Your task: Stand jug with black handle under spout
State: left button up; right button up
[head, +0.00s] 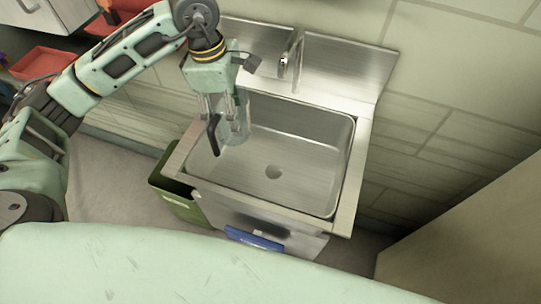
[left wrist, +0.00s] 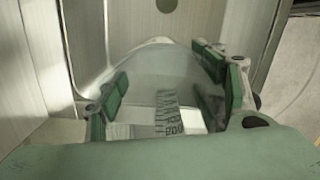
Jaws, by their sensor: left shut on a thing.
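A clear jug with a black handle (head: 236,125) hangs upright over the left side of the steel sink basin. Its handle points to the front left. My left gripper (head: 221,104) is above the jug and shut on it. In the left wrist view the clear jug (left wrist: 170,85) sits between the green finger pads, with measuring marks showing on its wall. The spout (head: 291,52) rises at the back of the sink, right of the jug and apart from it. My right gripper is not in view.
The sink basin (head: 315,190) is empty, with a drain in its floor. A green bin (head: 170,184) stands at its left. A blue item (head: 253,239) is at the sink's front. Red trays (head: 42,62) are at the far left.

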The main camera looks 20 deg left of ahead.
pick_arm(q)
notch_tip(320, 180, down, 10)
jog(key=shift+f+p, duration=0.25)
jog(key=shift+p, duration=0.25)
jog(key=d, duration=0.2)
jog(key=w+d+p, duration=0.1)
jog(key=shift+d+f, duration=0.25)
jog(key=d, duration=0.2)
jog(key=d+p, duration=0.1)
jog(key=d, duration=0.1)
jog(key=shift+w, duration=0.4)
jog(key=shift+d+f+p, duration=0.1)
jog(key=shift+f+p, duration=0.15)
jog(key=shift+p, duration=0.05)
jog(key=shift+f, duration=0.45)
jog(key=shift+f, duration=0.15)
jog(key=o, duration=1.3)
